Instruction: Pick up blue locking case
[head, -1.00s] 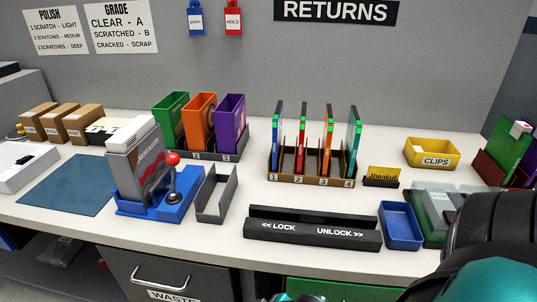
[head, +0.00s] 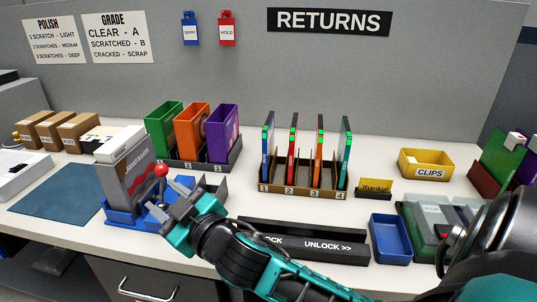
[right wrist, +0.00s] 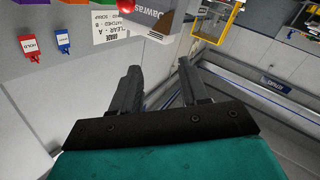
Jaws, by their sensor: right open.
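Thin upright cases stand in a brown numbered rack (head: 300,190). The case in slot 1 (head: 267,150) has a blue edge with green marks near its top. The case in slot 4 (head: 345,155) also looks bluish; the slots between hold a red case (head: 292,155) and an orange case (head: 318,160). My right gripper (head: 168,198) is open and empty, left of the rack, close to the red-knobbed lever. Its two fingers stand apart in the right wrist view (right wrist: 158,75). My left gripper is not in view.
A grey case box (head: 127,180) on a blue stand and a red-knobbed lever (head: 161,170) are beside my right gripper. A black LOCK/UNLOCK block (head: 335,252) and a blue tray (head: 391,240) lie in front of the rack. A yellow clips bin (head: 424,163) is at right.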

